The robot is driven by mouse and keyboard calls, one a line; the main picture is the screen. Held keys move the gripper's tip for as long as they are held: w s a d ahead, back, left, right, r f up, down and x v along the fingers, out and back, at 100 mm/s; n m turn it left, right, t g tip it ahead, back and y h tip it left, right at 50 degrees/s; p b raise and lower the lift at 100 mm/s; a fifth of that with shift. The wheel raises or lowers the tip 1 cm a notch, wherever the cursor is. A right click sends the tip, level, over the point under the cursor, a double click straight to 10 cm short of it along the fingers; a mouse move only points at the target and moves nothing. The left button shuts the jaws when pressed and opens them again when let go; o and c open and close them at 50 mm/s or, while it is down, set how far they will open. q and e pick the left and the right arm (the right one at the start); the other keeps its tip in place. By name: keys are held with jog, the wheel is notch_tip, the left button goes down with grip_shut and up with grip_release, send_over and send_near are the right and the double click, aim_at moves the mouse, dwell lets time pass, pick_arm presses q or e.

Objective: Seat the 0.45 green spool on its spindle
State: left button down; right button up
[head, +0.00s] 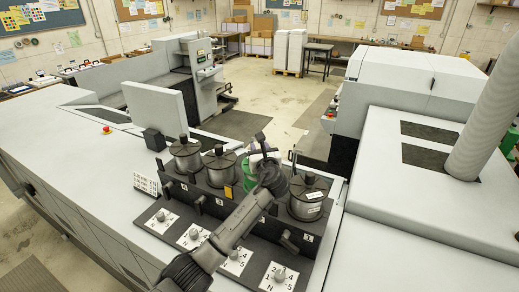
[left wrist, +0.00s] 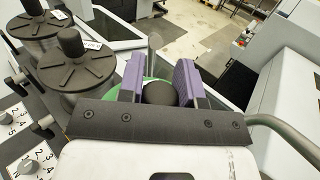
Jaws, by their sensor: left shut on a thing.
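My left gripper (head: 262,158) is over the spool row in the head view. In the left wrist view its two purple fingers (left wrist: 160,84) are closed on the dark round knob (left wrist: 160,93) of the green spool. A strip of the green spool (left wrist: 149,80) shows between and beside the fingers. In the head view the green spool (head: 246,178) is partly hidden behind my gripper and arm. It is in the gap between the grey spools. Its spindle is hidden, and I cannot tell whether the spool rests fully down. My right gripper is in neither view.
Grey spools with dark tops stand at left (head: 185,153), beside the gap (head: 220,166) and at right (head: 307,200). Numbered dial plates (head: 194,237) line the front. A flat grey panel (head: 155,110) rises behind. Machine covers (head: 420,190) stand at right.

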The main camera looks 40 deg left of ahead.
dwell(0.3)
pick_arm(q)
jog(key=shift+f+b, duration=0.3)
jog(key=shift+f, duration=0.95)
jog(key=c, duration=1.1)
grip_release()
jog(key=shift+c, duration=0.2)
jog(key=shift+o, duration=0.7)
jog(key=shift+w+r, duration=0.1)
jog(key=shift+o, duration=1.4)
jog(key=shift+f, duration=0.6)
jog(key=b+v, duration=0.3)
jog(key=v, duration=1)
jog(key=shift+s+d+r+b, duration=0.25)
jog(key=shift+s+r+b, duration=0.1)
